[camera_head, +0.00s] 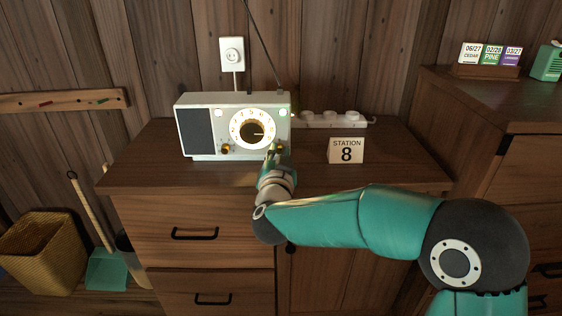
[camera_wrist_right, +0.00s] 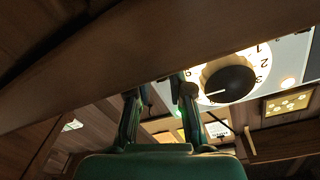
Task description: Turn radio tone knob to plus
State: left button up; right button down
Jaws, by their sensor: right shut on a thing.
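The white radio (camera_head: 232,102) stands on the wooden cabinet, with a dark speaker panel at its left and a round lit dial (camera_head: 253,129) with a dark centre. A small gold knob (camera_head: 225,149) sits low left of the dial. Another small gold knob (camera_head: 283,148) sits low right, partly hidden by my right gripper (camera_head: 273,150). The gripper is shut on this right knob. The knob's marks are too small to read. In the right wrist view, the two fingers (camera_wrist_right: 158,97) reach up beside the lit dial (camera_wrist_right: 262,50). My left gripper is not in view.
A "Station 8" card (camera_head: 346,150) stands right of the radio, in front of a white strip (camera_head: 330,118) with round lobes. A wall outlet (camera_head: 232,54) is above the radio, and the thin antenna rises near it. The cabinet top (camera_head: 400,172) is clear at front right.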

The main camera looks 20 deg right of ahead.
jog(key=m+b, duration=0.3)
jog(key=m, duration=0.2)
jog(key=shift+d+f+m, duration=0.1)
jog(key=shift+f+m, duration=0.05)
jog(key=shift+m, duration=0.15)
jog(key=shift+m+b, duration=1.65)
jog(key=shift+m, duration=0.55)
jog(key=c, duration=1)
grip_release()
jog(key=shift+c, duration=0.2)
jog(key=shift+s, duration=0.1)
